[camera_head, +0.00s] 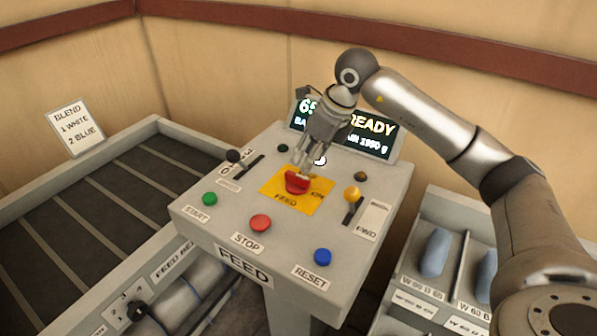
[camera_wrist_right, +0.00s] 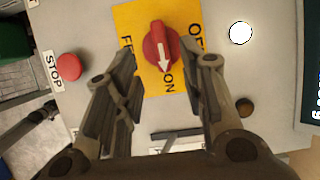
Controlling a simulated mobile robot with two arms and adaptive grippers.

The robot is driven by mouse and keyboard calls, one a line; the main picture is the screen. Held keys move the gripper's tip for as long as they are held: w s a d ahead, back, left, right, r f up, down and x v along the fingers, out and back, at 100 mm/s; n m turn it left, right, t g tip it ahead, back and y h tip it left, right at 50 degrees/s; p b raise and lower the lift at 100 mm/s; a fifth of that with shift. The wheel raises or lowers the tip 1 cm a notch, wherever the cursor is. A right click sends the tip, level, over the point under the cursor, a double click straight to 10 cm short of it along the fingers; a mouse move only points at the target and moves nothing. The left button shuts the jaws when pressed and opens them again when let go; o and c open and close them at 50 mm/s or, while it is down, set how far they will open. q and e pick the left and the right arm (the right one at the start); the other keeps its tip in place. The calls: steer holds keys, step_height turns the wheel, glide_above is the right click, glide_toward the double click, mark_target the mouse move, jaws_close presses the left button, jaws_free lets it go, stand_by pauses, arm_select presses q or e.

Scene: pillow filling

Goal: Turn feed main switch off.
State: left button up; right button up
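The feed main switch is a red rotary knob (camera_head: 297,182) on a yellow plate (camera_head: 318,205) marked FEED and ON, on the top of the grey FEED console (camera_head: 255,235). In the right wrist view the red knob (camera_wrist_right: 153,45) has a white arrow pointing toward ON; an OF... label shows at the plate's right edge, partly hidden. My right gripper (camera_head: 303,165) hangs just above the knob, pointing down. In the wrist view its fingers (camera_wrist_right: 166,70) are spread apart with the knob between and beyond their tips; I see no contact. My left gripper is not in view.
Around the knob are a green START button (camera_head: 210,199), a red STOP button (camera_head: 260,222), a blue RESET button (camera_head: 322,256), and levers with black (camera_head: 234,156) and yellow (camera_head: 352,193) knobs. Behind stands a READY display (camera_head: 378,131). Bins (camera_head: 432,285) are at the right, a dark conveyor (camera_head: 85,215) left.

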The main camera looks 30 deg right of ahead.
mark_target(297, 175)
steer(key=p+x, duration=0.1)
steer(key=x, duration=0.6)
steer(key=shift+w+f, duration=0.1)
jaws_close()
